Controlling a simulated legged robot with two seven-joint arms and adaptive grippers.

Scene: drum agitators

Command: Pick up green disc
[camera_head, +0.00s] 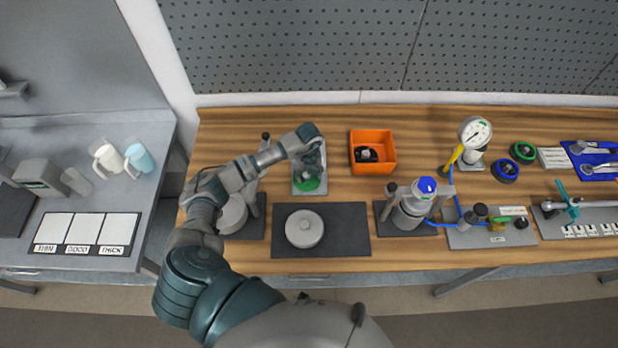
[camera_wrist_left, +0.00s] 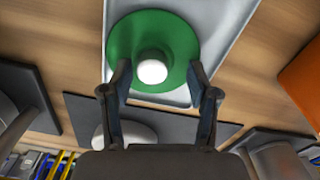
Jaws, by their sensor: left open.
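The green disc (camera_wrist_left: 152,35) lies in a light grey tray (camera_wrist_left: 224,15) and has a white knob (camera_wrist_left: 152,71) at its middle. In the head view the green disc (camera_head: 307,184) shows only in part, below my left gripper (camera_head: 309,160). In the left wrist view my left gripper (camera_wrist_left: 160,85) is open, with one finger on each side of the white knob. The fingers overlap the near part of the disc in the picture. I cannot tell whether they touch it. My right gripper is not in view.
An orange bin (camera_head: 373,138) with dark parts stands right of the tray. A dark mat (camera_head: 346,246) with a round grey lid (camera_head: 304,228) lies in front. A machine with a blue cap (camera_head: 427,185) stands further right. Bare wood shows behind the tray.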

